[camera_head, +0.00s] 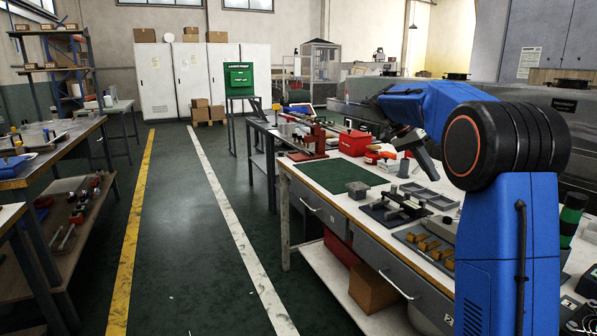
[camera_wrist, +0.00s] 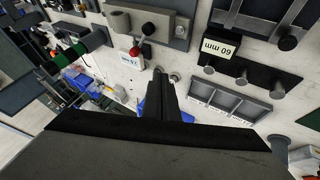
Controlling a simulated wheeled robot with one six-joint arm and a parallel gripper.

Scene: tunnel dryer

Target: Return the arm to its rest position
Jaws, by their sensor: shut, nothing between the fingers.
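My gripper (camera_head: 427,160) is at the end of my blue arm, over the right-hand workbench (camera_head: 345,180) in the head view. It points down and to the right, above the bench top. In the wrist view my gripper (camera_wrist: 163,78) shows as two dark fingers close together, shut and empty. The arm is bent at a large black joint, and its upper part reaches back over the bench.
The bench holds a green mat (camera_head: 335,175), a grey divided tray (camera_head: 428,194), a black fixture (camera_head: 396,208) and a red box (camera_head: 355,142). The wrist view shows a "60 mm" label (camera_wrist: 217,44). The aisle floor (camera_head: 195,220) on the left is clear.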

